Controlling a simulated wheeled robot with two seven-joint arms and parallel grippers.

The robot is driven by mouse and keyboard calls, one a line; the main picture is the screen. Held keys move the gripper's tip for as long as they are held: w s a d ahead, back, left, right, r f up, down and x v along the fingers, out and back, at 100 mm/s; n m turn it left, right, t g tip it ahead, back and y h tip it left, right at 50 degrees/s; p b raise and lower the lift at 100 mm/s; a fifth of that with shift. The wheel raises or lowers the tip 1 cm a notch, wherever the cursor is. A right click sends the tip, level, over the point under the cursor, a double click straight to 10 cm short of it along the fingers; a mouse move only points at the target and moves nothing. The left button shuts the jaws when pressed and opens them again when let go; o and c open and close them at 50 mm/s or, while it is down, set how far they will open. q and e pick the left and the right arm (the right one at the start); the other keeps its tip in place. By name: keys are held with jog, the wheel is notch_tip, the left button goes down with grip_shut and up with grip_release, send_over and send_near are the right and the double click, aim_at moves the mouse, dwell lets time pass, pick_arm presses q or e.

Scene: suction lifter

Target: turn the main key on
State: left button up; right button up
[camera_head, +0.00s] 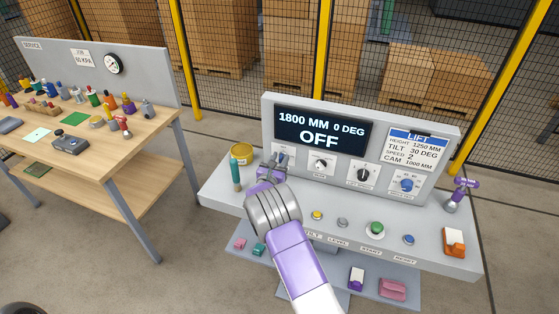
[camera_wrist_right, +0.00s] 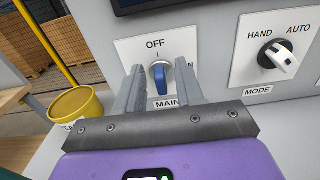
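The main key (camera_wrist_right: 160,78) is a blue handle on a white plate labelled MAIN in the right wrist view. The handle stands upright, in line with the OFF mark above it. The N of a second label shows to its right, partly hidden by a finger. My right gripper (camera_wrist_right: 158,88) is open, with one finger on each side of the handle and a small gap showing on both sides. In the head view my right gripper (camera_head: 272,166) is at the left end of the console panel and hides most of the key. The display (camera_head: 320,132) reads OFF. My left gripper is not in view.
The mode switch (camera_wrist_right: 280,58) is right of the key. A yellow tin (camera_head: 241,154) and a teal bottle (camera_head: 236,177) stand close to the left of my gripper. Buttons, including a green one (camera_head: 376,229), line the console shelf. A wooden workbench (camera_head: 90,165) is at left.

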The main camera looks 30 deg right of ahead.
jog(key=shift+w, duration=0.15)
grip_shut()
jog(key=shift+f+m+b, duration=0.15)
jog(key=shift+m+b, duration=0.15)
jog(key=shift+b, duration=0.35)
jog(key=shift+s+d+f+m+b, duration=0.15)
jog(key=shift+m+b, duration=2.7)
jog(key=shift+b, duration=0.7)
jog(key=shift+s+d+f+m+b, duration=0.1)
jog(key=shift+s+f+m+b, duration=0.1)
jog(key=shift+m+b, duration=3.05)
jog(key=shift+s+d+f+m+b, duration=0.15)
jog(key=shift+m+b, duration=2.35)
jog(key=shift+b, duration=1.35)
grip_release()
